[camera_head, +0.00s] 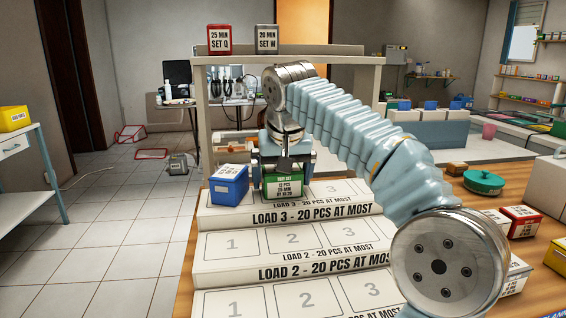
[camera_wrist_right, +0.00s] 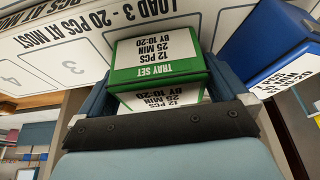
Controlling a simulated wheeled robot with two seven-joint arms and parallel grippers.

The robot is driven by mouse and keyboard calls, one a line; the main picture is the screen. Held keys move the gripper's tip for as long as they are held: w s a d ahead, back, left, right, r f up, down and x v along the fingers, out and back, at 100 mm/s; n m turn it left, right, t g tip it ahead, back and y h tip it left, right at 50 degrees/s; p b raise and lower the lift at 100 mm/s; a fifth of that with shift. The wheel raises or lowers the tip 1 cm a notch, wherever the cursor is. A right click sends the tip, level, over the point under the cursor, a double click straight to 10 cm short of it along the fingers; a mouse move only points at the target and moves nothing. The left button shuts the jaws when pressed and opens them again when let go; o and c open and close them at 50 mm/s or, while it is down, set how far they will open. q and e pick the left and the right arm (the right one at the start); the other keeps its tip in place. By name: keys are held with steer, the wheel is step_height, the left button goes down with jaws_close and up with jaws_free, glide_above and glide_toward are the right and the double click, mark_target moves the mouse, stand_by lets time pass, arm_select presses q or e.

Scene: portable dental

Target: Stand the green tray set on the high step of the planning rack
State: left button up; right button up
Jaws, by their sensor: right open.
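The green tray set (camera_head: 283,187), a green box with a white label, stands upright on the high step (camera_head: 330,208) of the planning rack, marked LOAD 3, around its middle place. My right gripper (camera_head: 283,180) is above it, with its open fingers on either side of the box. In the right wrist view the green tray set (camera_wrist_right: 158,58) sits between the fingers of the right gripper (camera_wrist_right: 155,85). I cannot tell whether the fingers touch it. My left gripper is not in view.
A blue box (camera_head: 229,185) stands just left of the tray set on the same step. The lower steps (camera_head: 225,271) look empty. A shelf (camera_head: 340,60) with a red and a grey box crosses behind. Red and white boxes and a green lidded dish (camera_head: 484,181) lie at right.

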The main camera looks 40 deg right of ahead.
steer(key=p+v, duration=0.1)
steer(key=v, duration=1)
steer(key=shift+r+p, duration=0.25)
steer(key=shift+p, duration=0.1)
steer(key=shift+s, duration=0.1)
